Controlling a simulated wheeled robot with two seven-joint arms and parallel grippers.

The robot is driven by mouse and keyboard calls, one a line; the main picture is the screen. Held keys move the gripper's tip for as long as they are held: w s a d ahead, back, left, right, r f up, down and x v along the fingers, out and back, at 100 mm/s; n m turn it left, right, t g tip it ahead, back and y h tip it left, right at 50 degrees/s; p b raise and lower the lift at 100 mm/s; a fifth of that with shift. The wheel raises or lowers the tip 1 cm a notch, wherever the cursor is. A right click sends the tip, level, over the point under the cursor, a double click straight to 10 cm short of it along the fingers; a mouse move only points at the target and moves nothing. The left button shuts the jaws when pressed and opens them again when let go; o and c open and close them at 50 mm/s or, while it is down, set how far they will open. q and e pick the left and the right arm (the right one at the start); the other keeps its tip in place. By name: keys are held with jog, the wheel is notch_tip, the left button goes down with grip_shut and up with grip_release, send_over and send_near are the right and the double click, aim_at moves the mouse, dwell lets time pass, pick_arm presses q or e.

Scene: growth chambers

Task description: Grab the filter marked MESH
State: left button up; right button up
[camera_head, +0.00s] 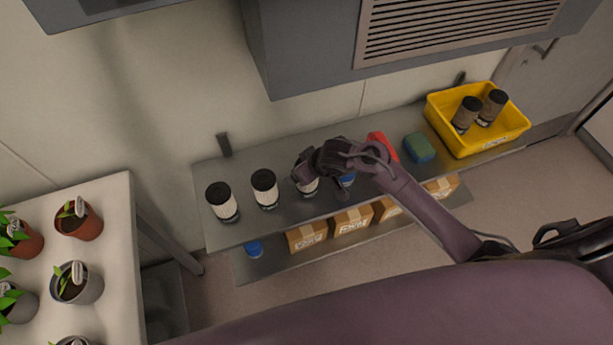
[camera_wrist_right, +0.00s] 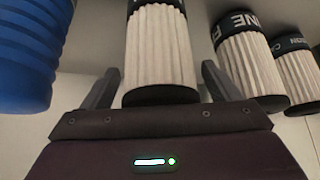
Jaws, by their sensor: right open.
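Three white pleated filters with black caps stand in a row on the upper metal shelf in the head view: a left one (camera_head: 222,203), a middle one (camera_head: 264,188) and a right one (camera_head: 309,187), partly hidden by my right gripper (camera_head: 306,170). In the right wrist view my right gripper (camera_wrist_right: 160,88) is open, its fingers on either side of a pleated filter (camera_wrist_right: 160,55). That filter's dark label band is cut off at the top and unreadable. The neighbouring filter (camera_wrist_right: 250,62) reads FINE; a farther one (camera_wrist_right: 297,72) seems to read CARBON. My left gripper is not in view.
A blue ribbed object (camera_wrist_right: 30,50) stands close left in the wrist view. Cardboard boxes (camera_head: 352,220) sit below.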

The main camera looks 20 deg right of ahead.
jog(key=shift+c, duration=0.7)
jog(key=c, duration=1)
jog(key=shift+r, duration=0.1)
